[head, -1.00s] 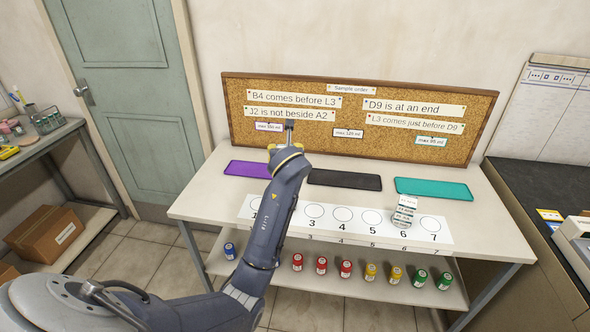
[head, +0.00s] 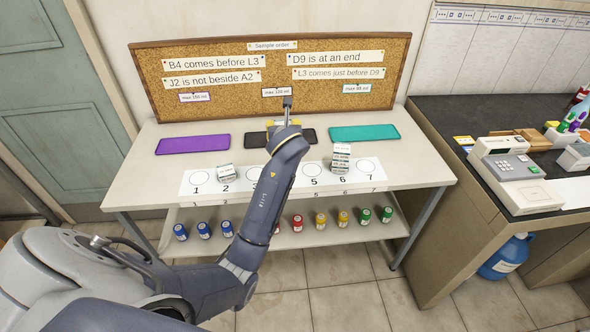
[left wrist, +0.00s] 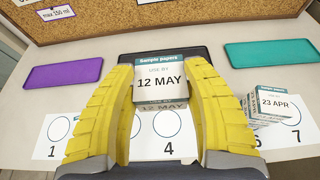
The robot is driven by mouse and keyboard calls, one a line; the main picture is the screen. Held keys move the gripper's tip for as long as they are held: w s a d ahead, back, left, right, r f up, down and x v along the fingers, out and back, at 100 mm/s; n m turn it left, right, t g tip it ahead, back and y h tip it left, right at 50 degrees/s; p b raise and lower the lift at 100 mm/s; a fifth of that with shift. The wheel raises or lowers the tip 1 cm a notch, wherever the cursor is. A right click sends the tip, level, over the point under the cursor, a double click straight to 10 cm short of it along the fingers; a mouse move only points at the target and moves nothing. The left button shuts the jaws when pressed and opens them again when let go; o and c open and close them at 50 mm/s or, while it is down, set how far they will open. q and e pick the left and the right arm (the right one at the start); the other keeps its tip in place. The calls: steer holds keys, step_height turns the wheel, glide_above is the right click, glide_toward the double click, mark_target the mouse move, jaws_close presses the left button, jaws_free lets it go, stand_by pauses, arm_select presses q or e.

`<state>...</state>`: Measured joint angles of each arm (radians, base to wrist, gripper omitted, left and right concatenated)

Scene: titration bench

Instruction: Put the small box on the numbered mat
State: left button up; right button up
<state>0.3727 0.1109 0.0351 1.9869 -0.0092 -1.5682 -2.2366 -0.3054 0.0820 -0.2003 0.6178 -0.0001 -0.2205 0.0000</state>
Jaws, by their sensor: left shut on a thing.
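My left gripper (head: 271,126) is shut on a small white box (left wrist: 161,80) with a green band and the text "12 MAY"; its yellow fingers stand either side of it in the left wrist view. In the head view my wrist mostly hides this box. The gripper is over the back of the bench, by the black mat. The white numbered mat (head: 357,181) lies along the bench front, circle 4 appearing just below the box in the left wrist view. Another small box (head: 226,171) is at circle 2, and a stack of boxes (head: 341,158) is at circle 6.
A purple mat (head: 192,144), a black mat (head: 309,135) and a teal mat (head: 363,133) lie behind the numbered mat. A corkboard (head: 215,95) with notes stands at the back. Several capped bottles (head: 320,220) are on the shelf below.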

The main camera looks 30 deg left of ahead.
arm_select(q)
step_height(320, 180, down, 18)
steer(key=shift+s+a+r, duration=0.1)
steer(key=shift+a+r, duration=0.05)
stand_by(0.5)
steer(key=o, duration=1.1)
steer(key=shift+o, duration=0.2)
